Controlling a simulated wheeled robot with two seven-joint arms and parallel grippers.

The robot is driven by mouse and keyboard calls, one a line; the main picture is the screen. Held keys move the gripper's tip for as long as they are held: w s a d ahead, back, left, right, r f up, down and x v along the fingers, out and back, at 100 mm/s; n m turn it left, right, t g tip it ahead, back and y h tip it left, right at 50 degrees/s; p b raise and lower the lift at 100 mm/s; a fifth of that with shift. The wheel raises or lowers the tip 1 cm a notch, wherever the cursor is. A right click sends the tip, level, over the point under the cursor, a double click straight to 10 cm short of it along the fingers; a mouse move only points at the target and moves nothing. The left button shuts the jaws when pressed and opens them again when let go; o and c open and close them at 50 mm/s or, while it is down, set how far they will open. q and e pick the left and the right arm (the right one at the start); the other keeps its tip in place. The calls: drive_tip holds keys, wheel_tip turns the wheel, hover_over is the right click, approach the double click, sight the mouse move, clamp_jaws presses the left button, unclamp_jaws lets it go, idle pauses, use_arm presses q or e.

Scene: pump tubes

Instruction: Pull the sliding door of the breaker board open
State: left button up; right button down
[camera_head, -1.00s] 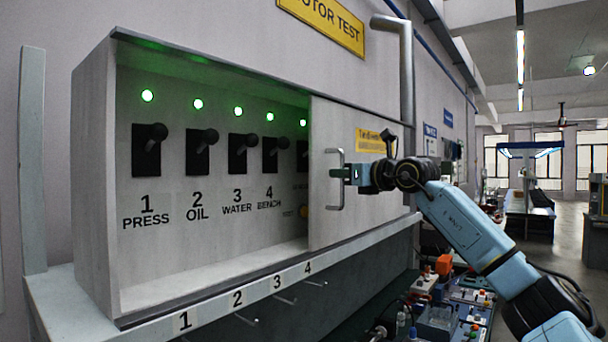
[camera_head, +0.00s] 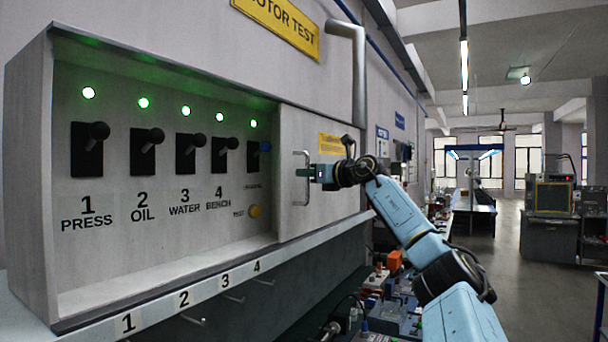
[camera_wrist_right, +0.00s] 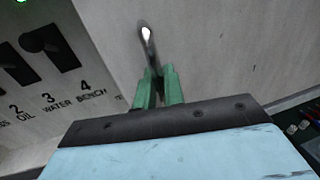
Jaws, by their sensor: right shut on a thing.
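The breaker board (camera_head: 150,215) is a grey cabinet on the wall with labelled black levers. Its sliding door (camera_head: 335,205) is a pale panel at the cabinet's right end, and the left part of the cabinet is open to view. A metal bar handle (camera_head: 302,178) stands upright on the door's left edge. My right gripper (camera_head: 308,173) is shut on the handle at about its middle. In the right wrist view its green fingers (camera_wrist_right: 158,85) close around the handle bar (camera_wrist_right: 150,48). My left gripper is not in view.
Green lamps (camera_head: 143,103) glow above the levers. A shelf with numbered hooks (camera_head: 190,298) runs below the cabinet. A cluttered bench lies at lower right; open floor lies beyond.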

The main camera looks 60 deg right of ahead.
drive_tip(key=c, duration=1.7)
unclamp_jaws()
drive_tip(key=shift+s, duration=0.1)
drive_tip(key=b+v, duration=0.9)
drive_tip(key=v, duration=0.4)
drive_tip(key=shift+s+a, duration=0.1)
drive_tip(key=shift+s, duration=0.05)
